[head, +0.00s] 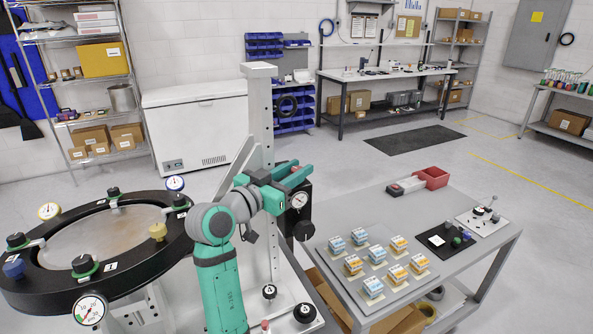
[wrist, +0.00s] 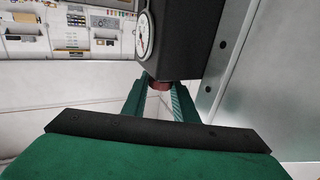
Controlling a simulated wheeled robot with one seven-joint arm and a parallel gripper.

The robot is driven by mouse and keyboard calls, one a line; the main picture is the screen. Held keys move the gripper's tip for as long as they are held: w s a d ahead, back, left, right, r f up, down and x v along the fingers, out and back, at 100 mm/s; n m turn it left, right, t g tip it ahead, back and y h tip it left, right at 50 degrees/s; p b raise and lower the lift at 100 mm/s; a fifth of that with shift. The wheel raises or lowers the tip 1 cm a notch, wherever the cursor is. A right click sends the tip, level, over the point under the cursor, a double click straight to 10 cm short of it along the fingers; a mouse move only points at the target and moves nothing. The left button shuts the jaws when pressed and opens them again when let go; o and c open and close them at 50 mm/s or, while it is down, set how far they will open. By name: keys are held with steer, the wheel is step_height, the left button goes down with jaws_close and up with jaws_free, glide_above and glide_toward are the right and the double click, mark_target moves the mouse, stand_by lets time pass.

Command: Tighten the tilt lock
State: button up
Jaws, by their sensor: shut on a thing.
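My gripper (head: 293,175) is at the black block (head: 304,220) on the pale upright post (head: 261,110). In the wrist view my gripper (wrist: 160,92) has its two green fingers on either side of a dark red knob (wrist: 160,85) under the black block (wrist: 185,40), and is shut on it. The fingers hide most of the knob, and I see no label on it. A round white dial gauge (head: 299,200) is on the block; it also shows in the wrist view (wrist: 144,36).
A black ring mirror fixture (head: 40,286) with several knobs and dial gauges stands at left. Two dark knobs sit on the post's base. Open floor lies behind.

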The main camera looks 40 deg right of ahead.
steer(key=shift+f, duration=0.1)
stand_by(0.3)
steer(key=o, duration=1.1)
steer(key=shift+c, duration=0.2)
